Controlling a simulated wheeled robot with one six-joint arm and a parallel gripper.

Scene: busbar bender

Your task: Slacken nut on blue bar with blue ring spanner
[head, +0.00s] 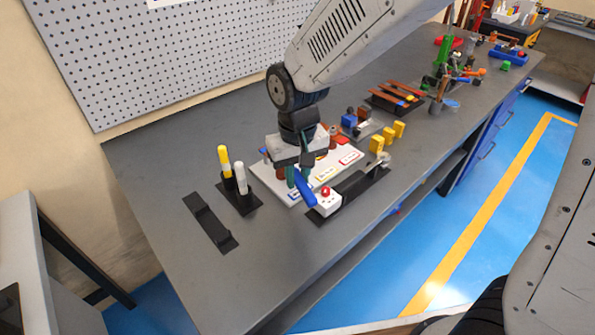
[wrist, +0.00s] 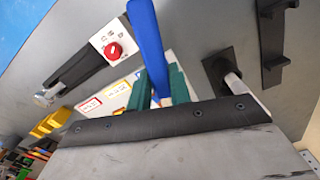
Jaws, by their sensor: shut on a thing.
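My gripper (head: 298,176) has green fingers and points down over the light board (head: 266,183) on the bench. It is shut on the blue ring spanner (head: 305,189), whose blue handle slants out toward the front of the bench. In the wrist view the blue handle (wrist: 148,45) runs up from between the green fingers (wrist: 160,88). The spanner's ring end is hidden by the gripper. The blue bar and its nut cannot be made out; a small blue part (head: 265,152) shows at the board's left edge. Whether the ring sits around a nut cannot be told.
A white box with a red knob (head: 325,200) stands close to the spanner handle. Yellow and white marker-like posts (head: 240,178) stand left in a black holder, beside an empty black rack (head: 210,222). Yellow blocks (head: 387,137) stand to the right.

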